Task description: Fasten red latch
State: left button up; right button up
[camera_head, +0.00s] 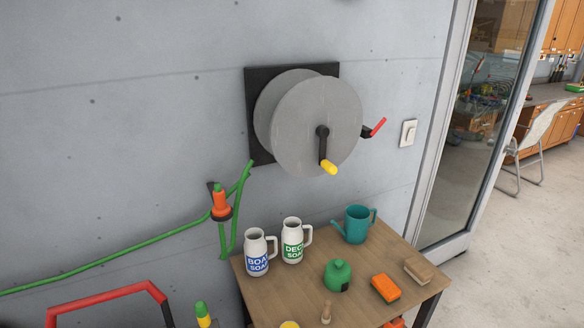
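The red latch (378,127) is a small red lever on a black bracket at the right edge of the hose reel. It tilts up and to the right, clear of the reel's disc. The grey reel (335,110) is mounted on a black wall plate (258,82). Its black crank has a yellow handle (329,167) that hangs at the lower middle. Neither my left gripper nor my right gripper is in view.
A wooden table (384,255) below the reel holds two white soap jugs (257,252), a teal watering can (356,224), a green container (338,275) and an orange sponge (385,288). A green hose (130,249) runs along the wall. A glass door (480,110) stands right.

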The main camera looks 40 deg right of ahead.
aim_at(381, 123)
jog(key=z, duration=1.6)
